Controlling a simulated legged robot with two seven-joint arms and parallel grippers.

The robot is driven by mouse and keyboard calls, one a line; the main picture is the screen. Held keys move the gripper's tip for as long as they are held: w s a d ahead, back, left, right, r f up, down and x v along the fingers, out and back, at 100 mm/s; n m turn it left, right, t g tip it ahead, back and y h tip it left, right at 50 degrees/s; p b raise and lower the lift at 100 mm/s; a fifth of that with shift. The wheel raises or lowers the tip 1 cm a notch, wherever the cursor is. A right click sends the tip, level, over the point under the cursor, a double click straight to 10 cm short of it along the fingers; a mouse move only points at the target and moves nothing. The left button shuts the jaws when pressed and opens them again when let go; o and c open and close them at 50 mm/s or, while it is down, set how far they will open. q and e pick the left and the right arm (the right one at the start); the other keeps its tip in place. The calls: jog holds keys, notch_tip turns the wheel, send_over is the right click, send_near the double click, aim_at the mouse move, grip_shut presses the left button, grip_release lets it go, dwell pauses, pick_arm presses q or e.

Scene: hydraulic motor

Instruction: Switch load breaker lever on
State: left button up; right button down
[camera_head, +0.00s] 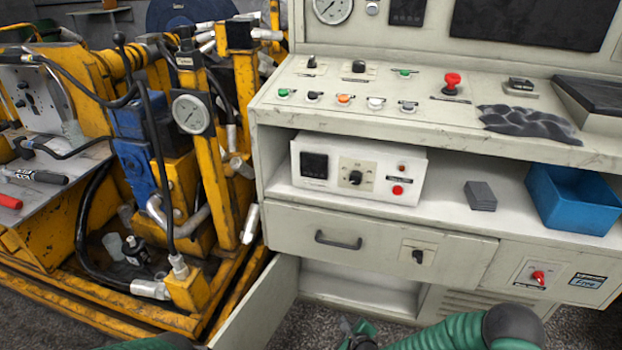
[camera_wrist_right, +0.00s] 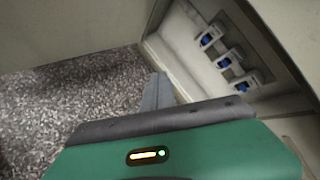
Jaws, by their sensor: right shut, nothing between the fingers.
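In the right wrist view, several small switch units stand in a row inside an open compartment: an upper breaker with a blue lever (camera_wrist_right: 208,39), a middle one (camera_wrist_right: 225,62) and a lower one (camera_wrist_right: 239,86). I cannot tell which is the load breaker. My right gripper (camera_wrist_right: 158,90) is shut and empty, in front of the compartment and to the left of the breakers, apart from them. In the head view my right gripper (camera_head: 357,333) is at the bottom edge, partly cut off. The breakers are hidden there. Only a green part of my left arm shows at bottom left.
An open cabinet door (camera_head: 258,312) stands left of the low compartment (camera_head: 360,287). Above it is a drawer (camera_head: 375,238) with a black handle. A red rotary switch (camera_head: 539,277) is on the right panel. A yellow hydraulic rig (camera_head: 190,290) fills the left. Gravel floor lies below.

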jog(key=s+d+r+n+g+h+p, duration=0.1)
jog(key=s+d+r+n+g, duration=0.35)
jog(key=s+r+n, duration=0.75)
jog(key=s+d+r+n+g+h+p, duration=0.1)
jog(key=s+d+r+n+g, duration=0.3)
jog(key=s+r+n, duration=0.75)
notch_tip(320, 180, up, 30)
jog(key=d+n+p, duration=0.1)
jog(key=p, duration=3.1)
jog(key=shift+t, duration=0.35)
jog(key=shift+w+d, duration=0.1)
jog(key=shift+d, duration=0.05)
